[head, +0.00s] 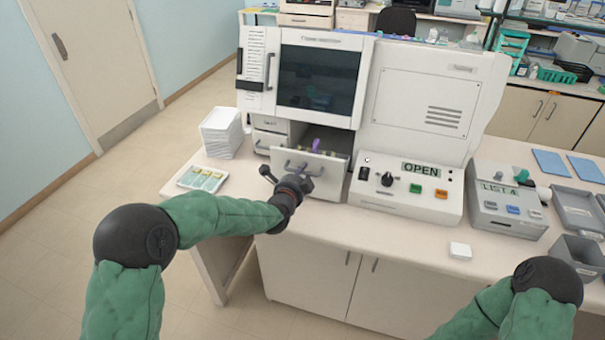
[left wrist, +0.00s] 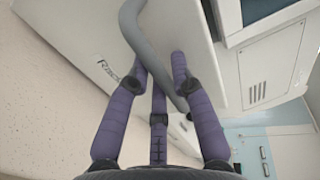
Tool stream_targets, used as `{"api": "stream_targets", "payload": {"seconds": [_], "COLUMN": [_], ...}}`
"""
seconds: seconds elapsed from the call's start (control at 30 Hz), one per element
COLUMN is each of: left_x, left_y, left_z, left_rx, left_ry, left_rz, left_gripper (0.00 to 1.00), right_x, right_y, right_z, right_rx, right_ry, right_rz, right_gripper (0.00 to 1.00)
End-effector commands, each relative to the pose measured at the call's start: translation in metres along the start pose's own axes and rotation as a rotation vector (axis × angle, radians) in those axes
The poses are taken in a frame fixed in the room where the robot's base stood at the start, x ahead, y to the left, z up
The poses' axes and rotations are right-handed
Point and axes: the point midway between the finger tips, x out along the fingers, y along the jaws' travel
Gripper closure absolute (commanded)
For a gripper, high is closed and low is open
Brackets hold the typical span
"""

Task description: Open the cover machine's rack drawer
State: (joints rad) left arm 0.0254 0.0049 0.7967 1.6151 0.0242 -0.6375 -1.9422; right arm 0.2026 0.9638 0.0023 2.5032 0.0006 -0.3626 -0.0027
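The cover machine (head: 430,105) is a large white unit with a dark window. Its rack drawer (head: 333,178) stands pulled out at the lower left, with purple and small yellowish things showing inside. A grey bar handle (head: 303,167) is on the drawer front. My left gripper (head: 291,179) is at this handle. In the left wrist view, its purple fingers (left wrist: 158,75) close around the curved grey handle (left wrist: 133,22), next to a drawer front (left wrist: 75,40) with partly hidden "Rack" lettering. My right forearm shows at the lower right of the head view; its gripper is out of frame.
A control panel (head: 405,195) reading "OPEN" sits right of the drawer. A grey box (head: 507,208) stands farther right. Stacked white trays (head: 221,135) and a slide tray (head: 202,179) lie left. A small white block (head: 460,250) is near the counter's front edge.

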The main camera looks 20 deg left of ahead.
Motion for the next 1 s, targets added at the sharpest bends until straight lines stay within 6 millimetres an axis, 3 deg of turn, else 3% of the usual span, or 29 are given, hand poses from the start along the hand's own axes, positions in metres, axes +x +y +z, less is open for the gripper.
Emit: {"api": "stream_targets", "payload": {"seconds": [0.47,1.0], "left_x": [-0.009,-0.091], "left_y": [-0.001,-0.001], "left_z": [0.0,0.0], "left_rx": [0.0,0.0], "left_ry": [0.0,0.0], "left_rz": [-0.001,-0.001], "left_gripper": [0.71,0.71], "right_x": [0.0,0.0], "right_y": [0.0,0.0], "right_z": [0.0,0.0], "right_rx": [0.0,0.0], "right_ry": [0.0,0.0], "right_rz": [0.0,0.0], "right_gripper": [0.6,0.6]}}
